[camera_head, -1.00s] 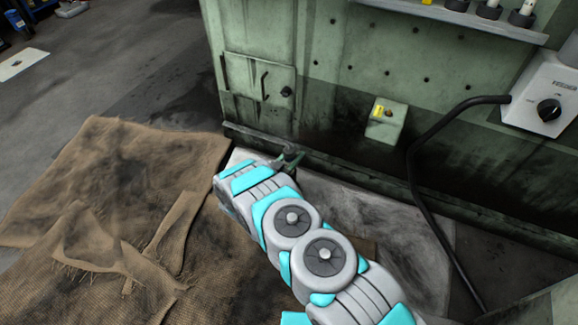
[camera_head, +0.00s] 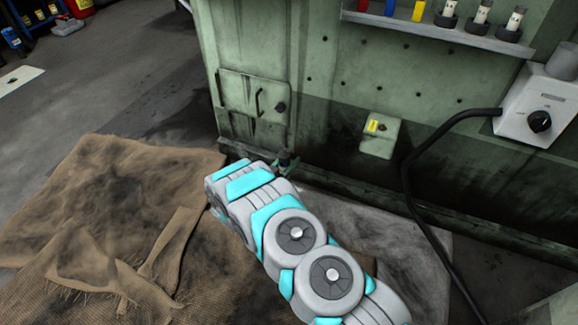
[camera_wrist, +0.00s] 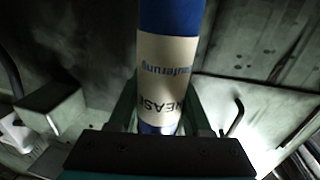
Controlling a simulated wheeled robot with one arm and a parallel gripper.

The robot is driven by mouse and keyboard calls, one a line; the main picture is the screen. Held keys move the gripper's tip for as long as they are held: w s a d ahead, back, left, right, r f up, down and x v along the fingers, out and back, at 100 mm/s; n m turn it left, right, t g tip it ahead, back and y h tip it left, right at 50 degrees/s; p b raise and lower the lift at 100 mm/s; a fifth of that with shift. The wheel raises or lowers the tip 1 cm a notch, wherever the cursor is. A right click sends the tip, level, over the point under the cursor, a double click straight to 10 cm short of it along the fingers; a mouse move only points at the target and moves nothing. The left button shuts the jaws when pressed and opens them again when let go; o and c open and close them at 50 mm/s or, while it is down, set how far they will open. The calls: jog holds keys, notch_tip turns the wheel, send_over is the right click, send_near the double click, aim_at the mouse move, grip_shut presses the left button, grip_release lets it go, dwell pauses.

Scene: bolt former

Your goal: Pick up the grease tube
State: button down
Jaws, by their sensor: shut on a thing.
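The grease tube (camera_wrist: 168,65) is blue with a white printed label. It fills the middle of the wrist view, running up past the top edge. My gripper (camera_wrist: 162,112) is shut on the tube, with one green finger on each side of its lower part. In the head view my gripper (camera_head: 287,163) shows only in part beyond the end of my arm, in front of the green machine. I cannot make out the tube clearly there.
The green machine (camera_head: 330,105) stands close beyond my gripper. A grey control box (camera_head: 540,105) with a black cable is at right. A shelf (camera_head: 440,30) holds several small items. Brown sacking (camera_head: 110,200) covers the floor at left.

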notch_tip(320, 180, up, 13)
jog(key=shift+f, duration=0.2)
dwell(0.3)
jog(key=c, duration=0.9)
grip_release()
grip_shut()
dwell(0.4)
